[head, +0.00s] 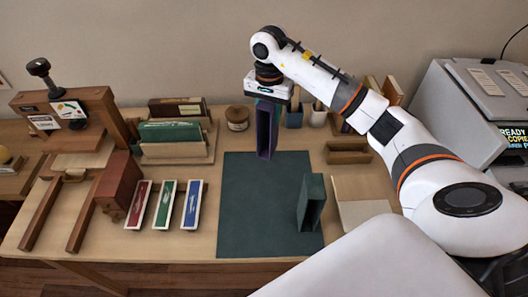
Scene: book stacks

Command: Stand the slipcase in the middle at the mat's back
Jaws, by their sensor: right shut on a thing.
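A purple slipcase (264,142) stands upright at the back edge of the dark green mat (245,205), near the middle of that edge. Its open side faces me and looks dark inside. My right gripper (268,99) is above it, pointing down and shut on its top. The fingers are mostly hidden, and I cannot tell whether the slipcase's bottom touches the mat. A second, dark green slipcase-like box (312,203) stands on the mat's right side. My left gripper is not in view.
Red (139,204), green (164,204) and blue (192,204) trays lie left of the mat. Behind are a book rack (178,148), a round jar (237,118) and pen cups (293,116). A wooden tray (349,153) and pale board (361,201) lie right. The mat's front left is clear.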

